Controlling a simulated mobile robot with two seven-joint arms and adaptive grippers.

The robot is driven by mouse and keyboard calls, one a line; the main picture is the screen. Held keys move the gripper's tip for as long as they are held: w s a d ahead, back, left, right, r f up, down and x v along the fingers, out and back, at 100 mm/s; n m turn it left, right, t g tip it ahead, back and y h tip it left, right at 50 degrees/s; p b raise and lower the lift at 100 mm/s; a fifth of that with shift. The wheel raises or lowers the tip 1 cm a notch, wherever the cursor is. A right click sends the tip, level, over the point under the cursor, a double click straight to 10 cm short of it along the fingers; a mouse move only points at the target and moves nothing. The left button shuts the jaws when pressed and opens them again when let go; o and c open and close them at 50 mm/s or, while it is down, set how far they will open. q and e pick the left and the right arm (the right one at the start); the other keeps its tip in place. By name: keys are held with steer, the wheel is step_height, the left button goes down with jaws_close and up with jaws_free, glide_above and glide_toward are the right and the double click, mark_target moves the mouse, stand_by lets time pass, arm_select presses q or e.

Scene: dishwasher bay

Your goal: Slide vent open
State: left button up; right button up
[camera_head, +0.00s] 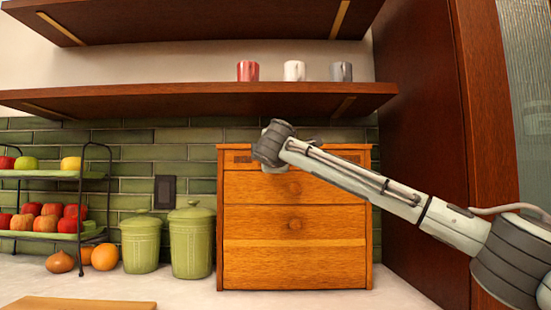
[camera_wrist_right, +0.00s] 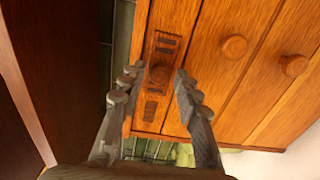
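The vent (camera_wrist_right: 151,107) is a narrow, darker wooden strip with slots and a round knob (camera_wrist_right: 159,74). It is set in the top front of the wooden cabinet (camera_head: 293,258). In the head view the vent (camera_head: 240,157) is partly hidden behind my right wrist. My right gripper (camera_wrist_right: 157,74) is open, with one finger on each side of the knob in the right wrist view. I cannot tell whether either finger touches it. How far the vent stands open is unclear. My left gripper is not in view.
Two green canisters (camera_head: 191,243) stand left of the cabinet, near a tiered fruit rack (camera_head: 81,195). A shelf (camera_head: 200,101) with three mugs hangs above. A tall dark wooden panel (camera_head: 420,110) rises at the right. A cutting board (camera_head: 80,303) lies in front.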

jaws_close()
steer(key=d, duration=0.9)
steer(key=shift+o, duration=1.9)
jaws_free()
steer(key=shift+a, duration=0.1)
steer(key=s, duration=1.2)
